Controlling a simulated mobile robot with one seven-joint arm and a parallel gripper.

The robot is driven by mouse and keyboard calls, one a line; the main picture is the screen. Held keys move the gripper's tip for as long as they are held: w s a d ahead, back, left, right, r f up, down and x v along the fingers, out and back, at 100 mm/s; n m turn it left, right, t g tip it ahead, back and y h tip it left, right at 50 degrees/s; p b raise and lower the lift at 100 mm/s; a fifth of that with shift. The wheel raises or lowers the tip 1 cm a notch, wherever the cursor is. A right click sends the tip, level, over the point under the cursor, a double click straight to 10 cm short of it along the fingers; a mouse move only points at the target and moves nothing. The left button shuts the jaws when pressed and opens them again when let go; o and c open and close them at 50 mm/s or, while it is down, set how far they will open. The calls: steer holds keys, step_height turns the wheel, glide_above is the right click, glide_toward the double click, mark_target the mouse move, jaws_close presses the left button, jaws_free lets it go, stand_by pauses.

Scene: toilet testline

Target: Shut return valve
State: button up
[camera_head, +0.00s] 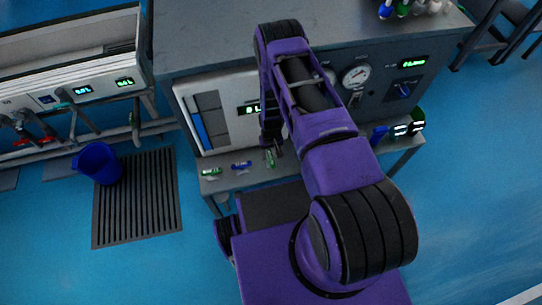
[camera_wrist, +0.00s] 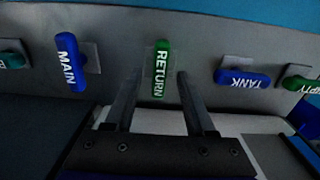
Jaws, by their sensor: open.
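The green return valve handle (camera_wrist: 161,68), lettered RETURN, stands lengthwise up the wrist picture on a grey panel. My gripper (camera_wrist: 159,82) is open, with one finger on each side of the handle's lower part. I see a gap on both sides; whether the fingers reach to the handle's depth I cannot tell. In the head view, my gripper end is mostly hidden by my arm, near a small green handle (camera_head: 269,158) below the front panel, which appears to be the same valve.
Left of it in the wrist view is the blue MAIN handle (camera_wrist: 70,62), also lengthwise. On the right are the blue TANK handle (camera_wrist: 242,78) and a green handle (camera_wrist: 300,84), both crosswise. A blue bucket (camera_head: 98,163) stands on a floor grate (camera_head: 135,205).

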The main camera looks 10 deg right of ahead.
steer(key=shift+f, duration=0.6)
jaws_close()
